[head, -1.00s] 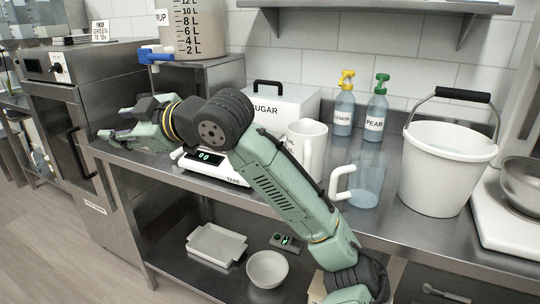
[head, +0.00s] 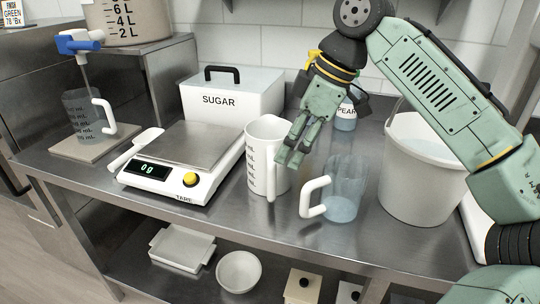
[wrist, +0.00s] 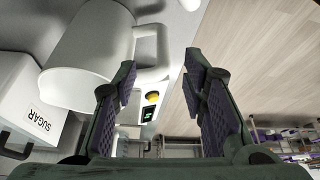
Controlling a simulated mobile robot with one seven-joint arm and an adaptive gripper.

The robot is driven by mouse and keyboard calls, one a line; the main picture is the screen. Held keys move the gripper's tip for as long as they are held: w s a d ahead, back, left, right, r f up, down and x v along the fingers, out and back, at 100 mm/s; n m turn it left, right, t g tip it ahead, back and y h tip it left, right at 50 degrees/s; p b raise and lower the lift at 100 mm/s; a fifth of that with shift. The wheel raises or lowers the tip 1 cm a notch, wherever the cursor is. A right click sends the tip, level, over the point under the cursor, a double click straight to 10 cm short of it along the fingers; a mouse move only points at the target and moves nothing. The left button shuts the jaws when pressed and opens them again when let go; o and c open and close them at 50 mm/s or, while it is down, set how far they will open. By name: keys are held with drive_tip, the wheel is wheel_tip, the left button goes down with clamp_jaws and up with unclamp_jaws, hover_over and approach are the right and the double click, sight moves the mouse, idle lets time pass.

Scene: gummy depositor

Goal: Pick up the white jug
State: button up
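The white jug (head: 262,158) stands upright on the steel counter, with dark markings on its side and its handle (head: 271,178) facing the front. My gripper (head: 289,158) is just right of the jug in the head view, its fingers pointing down near the rim and handle. In the wrist view the white jug (wrist: 88,55) is at the upper left. Its handle (wrist: 150,48) shows beyond the fingertips, in line with the gap between them. My gripper (wrist: 163,85) is open and empty there. I cannot tell if a finger touches the jug.
A clear jug with a white handle (head: 345,190) stands close to the right. A scale (head: 180,178) reading 0 g is left, a SUGAR box (head: 230,103) behind. A white bucket (head: 415,185) and spray bottle (head: 345,116) stand right and behind.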

sight(272, 199)
drive_tip(key=shift+s+p+x, duration=0.1)
drive_tip(key=shift+p+x, duration=0.2)
drive_tip(key=shift+x, duration=2.15)
drive_tip(key=shift+s+p+x, duration=0.15)
drive_tip(key=shift+p+x, duration=0.15)
drive_tip(key=shift+x, duration=2.15)
drive_tip(key=shift+c, duration=0.5)
drive_tip(key=shift+r, duration=0.1)
clamp_jaws()
